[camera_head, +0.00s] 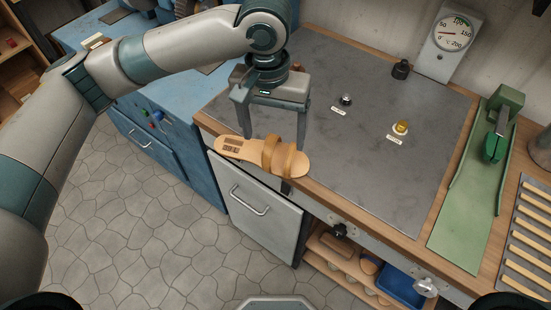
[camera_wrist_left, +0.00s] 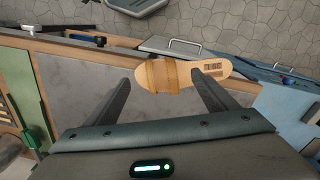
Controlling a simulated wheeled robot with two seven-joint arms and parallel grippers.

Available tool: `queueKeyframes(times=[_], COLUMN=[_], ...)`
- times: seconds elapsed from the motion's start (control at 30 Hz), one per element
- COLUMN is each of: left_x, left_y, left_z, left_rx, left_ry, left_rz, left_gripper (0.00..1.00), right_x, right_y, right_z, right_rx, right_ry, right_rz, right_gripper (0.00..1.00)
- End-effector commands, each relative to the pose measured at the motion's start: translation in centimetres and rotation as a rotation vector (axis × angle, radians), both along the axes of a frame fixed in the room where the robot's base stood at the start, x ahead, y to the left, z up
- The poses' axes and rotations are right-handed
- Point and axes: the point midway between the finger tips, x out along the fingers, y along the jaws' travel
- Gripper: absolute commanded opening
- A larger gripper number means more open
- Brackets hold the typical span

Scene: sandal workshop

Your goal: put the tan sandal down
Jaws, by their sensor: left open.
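The tan sandal (camera_head: 262,157) has two straps and a dark printed mark on its insole. In the head view it lies across the front wooden edge of the grey-topped bench (camera_head: 362,160), its printed end reaching out past the edge. I cannot tell whether it rests on the edge or is above or in front of it. My left gripper (camera_head: 273,141) is open, its two fingers pointing down at the sandal. In the left wrist view the sandal (camera_wrist_left: 165,75) lies crosswise at the tips of the open gripper (camera_wrist_left: 159,77), with nothing clamped. My right gripper is out of view.
A dial gauge (camera_head: 452,40) stands at the back, with a green press (camera_head: 482,170) and a slatted rack (camera_head: 527,235) to the right. Small knobs (camera_head: 346,99) sit on the bench. A blue cabinet (camera_head: 160,130) adjoins at left. Much of the grey top is bare.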

Motion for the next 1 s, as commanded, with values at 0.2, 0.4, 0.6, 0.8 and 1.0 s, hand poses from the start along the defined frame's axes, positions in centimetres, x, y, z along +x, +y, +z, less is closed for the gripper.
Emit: queueKeyframes(times=[0.2,0.4,0.6,0.8,1.0], left_x=[-0.1,-0.1,-0.1,-0.1,-0.1], left_y=[-0.1,-0.2,-0.4,-0.4,-0.5], left_z=[-3.6,-6.9,-9.7,-11.2,-11.6], left_rx=[0.001,0.001,0.001,0.0,0.0], left_ry=[0.003,0.003,0.002,0.0,-0.001], left_rz=[0.002,0.002,0.003,0.001,0.001], left_gripper=[0.79,0.79,0.79,0.79,0.79], right_x=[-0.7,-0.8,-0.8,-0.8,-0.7], right_y=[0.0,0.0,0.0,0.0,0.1], right_z=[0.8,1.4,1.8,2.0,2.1], right_rx=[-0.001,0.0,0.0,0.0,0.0], right_ry=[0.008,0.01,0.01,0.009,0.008], right_rz=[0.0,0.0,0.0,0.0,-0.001], right_gripper=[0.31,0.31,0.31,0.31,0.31])
